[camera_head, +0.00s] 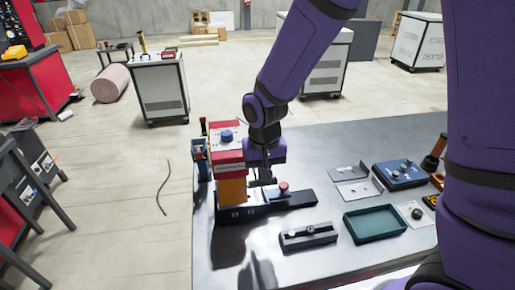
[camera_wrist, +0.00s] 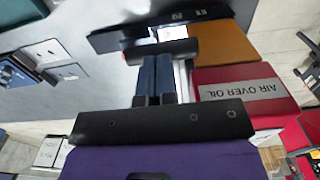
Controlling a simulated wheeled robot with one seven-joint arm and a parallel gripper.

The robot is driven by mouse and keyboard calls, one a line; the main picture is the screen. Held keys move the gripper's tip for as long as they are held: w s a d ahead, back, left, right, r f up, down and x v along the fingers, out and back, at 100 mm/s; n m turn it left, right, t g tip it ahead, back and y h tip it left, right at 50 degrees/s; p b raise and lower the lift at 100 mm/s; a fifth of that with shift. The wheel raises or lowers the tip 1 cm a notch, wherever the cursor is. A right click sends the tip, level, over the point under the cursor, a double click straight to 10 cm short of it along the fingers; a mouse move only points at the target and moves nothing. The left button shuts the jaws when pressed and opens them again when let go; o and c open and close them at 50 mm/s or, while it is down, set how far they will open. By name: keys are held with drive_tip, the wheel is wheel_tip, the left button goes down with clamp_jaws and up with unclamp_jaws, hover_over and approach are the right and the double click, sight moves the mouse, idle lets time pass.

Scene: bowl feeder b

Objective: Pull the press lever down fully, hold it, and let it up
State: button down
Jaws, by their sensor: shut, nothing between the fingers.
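The press stands at the left end of the grey table, with a red head (camera_head: 226,140), an orange column (camera_head: 232,188) and a long black base (camera_head: 240,209). In the wrist view its red head (camera_wrist: 245,90) carries an "AIR OVER OIL" label, with the orange column (camera_wrist: 225,42) beside it. My gripper (camera_head: 266,178) points down just right of the column, above the base. Its blue fingers (camera_wrist: 157,62) are shut with nothing between them. A dark round bar (camera_wrist: 162,51) lies right at the fingertips; I cannot tell whether they touch, or whether it is the lever.
A grey slotted block (camera_head: 308,236), a green tray (camera_head: 374,223), metal plates (camera_head: 352,183) and a blue control box (camera_head: 400,174) lie to the right of the press. A red knob (camera_head: 283,186) sits by the base. Bare tabletop lies in front of the press.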

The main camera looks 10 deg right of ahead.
wheel_tip(320, 180, up, 12)
drive_tip(key=shift+w+r, duration=0.15)
drive_tip(key=shift+w, duration=0.2)
idle(1.0)
idle(0.5)
drive_tip(key=s+d+r+t, duration=0.3)
drive_tip(key=s+d+r, duration=0.4)
drive_tip(key=d+r, duration=0.4)
drive_tip(key=s+d+r+t, duration=0.2)
drive_tip(key=s+d, duration=0.6)
drive_tip(key=s, duration=0.3)
